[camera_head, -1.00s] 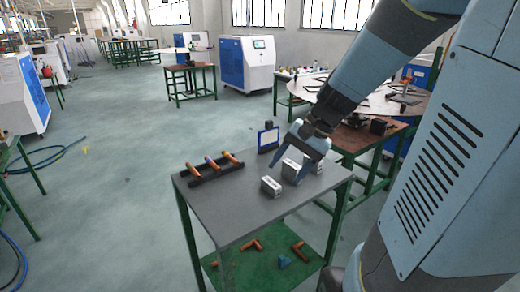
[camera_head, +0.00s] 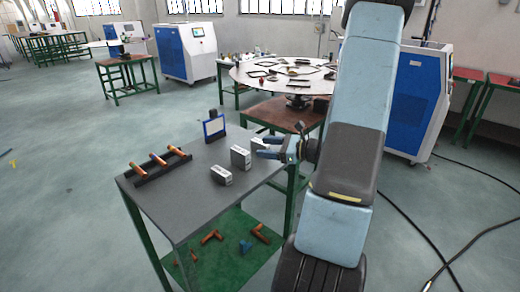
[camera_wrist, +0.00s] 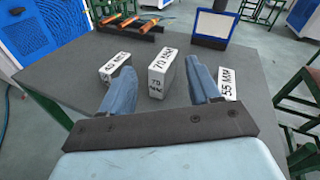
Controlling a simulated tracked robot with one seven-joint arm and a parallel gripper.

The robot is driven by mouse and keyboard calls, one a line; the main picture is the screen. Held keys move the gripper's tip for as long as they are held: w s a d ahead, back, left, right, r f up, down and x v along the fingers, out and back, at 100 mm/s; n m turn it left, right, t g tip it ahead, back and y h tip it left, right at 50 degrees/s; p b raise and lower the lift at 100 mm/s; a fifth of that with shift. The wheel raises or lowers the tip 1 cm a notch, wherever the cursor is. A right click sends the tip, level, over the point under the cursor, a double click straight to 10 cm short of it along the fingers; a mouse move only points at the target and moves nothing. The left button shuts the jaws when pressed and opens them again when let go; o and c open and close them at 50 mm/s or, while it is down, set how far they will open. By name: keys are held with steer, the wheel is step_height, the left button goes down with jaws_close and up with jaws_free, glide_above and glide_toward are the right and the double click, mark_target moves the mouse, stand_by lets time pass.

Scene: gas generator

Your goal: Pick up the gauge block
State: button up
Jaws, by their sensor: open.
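Three white gauge blocks stand on a grey tabletop. The 70 MM block is the tallest and in the middle, in the head view (camera_head: 240,158) and in the wrist view (camera_wrist: 161,75). The 55 MM block (camera_wrist: 228,84) is right of it in the wrist view, partly behind a finger. A smaller block (camera_wrist: 115,66), its number hard to read, is on the left. My gripper (camera_head: 268,147) is open at the table's right side, close to the blocks. In the wrist view its blue fingers (camera_wrist: 160,85) point toward the 70 MM block, which shows between them. Nothing is held.
A black rack with orange-brown cylinders (camera_head: 158,160) lies along the table's left edge. A blue-framed panel (camera_head: 214,128) stands at the back. A green lower shelf (camera_head: 225,265) holds several small parts. A round cluttered table (camera_head: 285,75) stands behind.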

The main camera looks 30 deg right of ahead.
mark_target(268, 146)
steer(key=d+f+m+t+h, duration=0.4)
steer(key=d+f+m, duration=0.2)
steer(key=d, duration=0.3)
steer(key=x, duration=0.8)
steer(key=shift+w+d+r, duration=0.15)
steer(key=shift+w+d, duration=0.05)
steer(key=shift+m+h, duration=0.3)
steer(key=shift+h, duration=0.1)
steer(key=shift+x, duration=2.7)
steer(key=shift+c, duration=0.3)
jaws_close()
